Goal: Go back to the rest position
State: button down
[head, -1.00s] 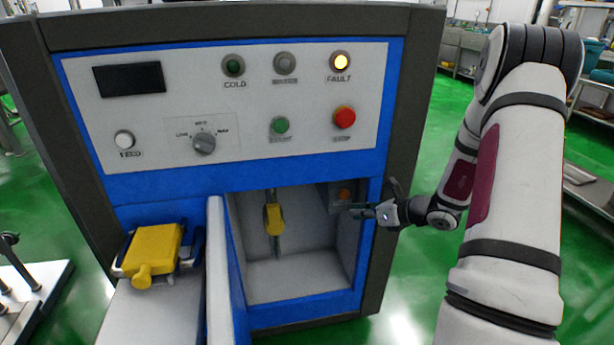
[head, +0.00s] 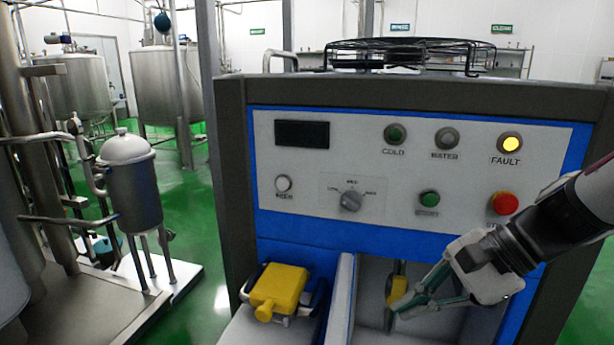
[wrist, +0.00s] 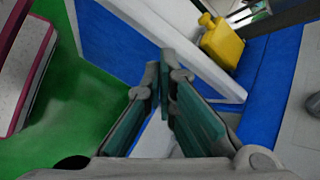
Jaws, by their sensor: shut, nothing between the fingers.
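My gripper (head: 418,303) is in front of the machine's lower opening at the right of the head view, its fingers pointing left and down. In the wrist view the green-padded fingers (wrist: 165,75) come together at the tips with nothing between them. The control machine (head: 228,180) has a blue and white front panel. A yellow lever (head: 397,287) inside the opening is partly hidden behind my fingertips; I cannot tell whether they touch it.
A yellow block-shaped part (head: 278,290) sits left of the white divider (head: 341,300); it also shows in the wrist view (wrist: 222,42). The fault lamp (head: 510,144) glows yellow. The red button (head: 504,203) is close to my arm.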

jog(key=s+d+r+n+g+h, duration=0.15)
jog(key=s+n+h, duration=0.25)
jog(key=s+n, duration=0.5)
jog(key=s+d+n+h, duration=0.2)
jog(key=s+n+h, duration=0.2)
jog(key=s, duration=0.9)
notch_tip(320, 180, up, 28)
jog(key=t+p, duration=0.3)
jog(key=p, duration=2.3)
jog(key=shift+w+d+t, duration=0.15)
jog(key=shift+w+t, duration=0.05)
jog(key=shift+t, duration=0.15)
